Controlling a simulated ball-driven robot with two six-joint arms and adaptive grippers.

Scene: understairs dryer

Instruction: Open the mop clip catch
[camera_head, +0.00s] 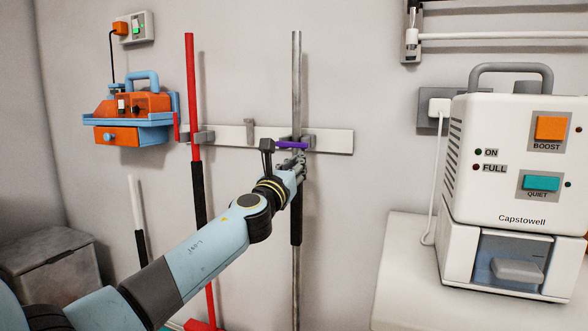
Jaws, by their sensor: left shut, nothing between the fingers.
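A white wall rail (333,140) carries grey clips. A purple catch (290,145) lies roughly level across the front of the grey pole (296,80), at the right clip. The pole stands upright with a black grip; its lower end is out of view. My left gripper (299,161) is shut and empty, just below the purple catch and in front of the pole. I cannot tell whether its fingertips touch the catch. It hides part of the pole and clip. My right gripper is out of view.
A red pole (190,85) stands at the left clip, beside a small upright red catch (176,127). An orange and blue device (135,105) hangs farther left. A white machine (500,190) stands on a light surface (400,270) at right. A grey box (55,270) is lower left.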

